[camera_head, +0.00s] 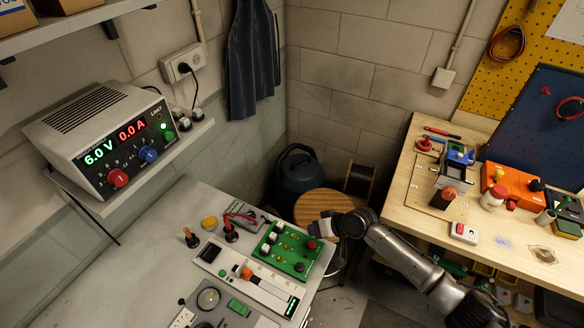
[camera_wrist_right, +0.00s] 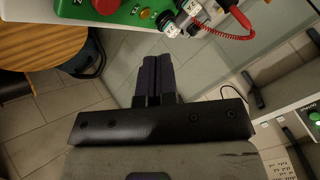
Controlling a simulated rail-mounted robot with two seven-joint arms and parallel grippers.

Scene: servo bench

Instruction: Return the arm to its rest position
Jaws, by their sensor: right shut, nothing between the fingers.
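My right arm (camera_head: 400,250) comes in from the lower right in the head view. My right gripper (camera_head: 322,228) is at its end, just right of the green circuit board (camera_head: 290,252) and in front of the round wooden stool (camera_head: 318,204). In the right wrist view the two dark fingers of my right gripper (camera_wrist_right: 157,68) lie side by side, shut, with nothing between them. The floor shows beyond the fingertips. My left gripper is not in view.
The grey bench (camera_head: 130,260) with the green board and switches lies left. The wooden workbench (camera_head: 400,200) with a vise (camera_head: 452,180) and orange box (camera_head: 510,185) stands right. A power supply (camera_head: 100,140) sits on a shelf. Floor shows between the benches.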

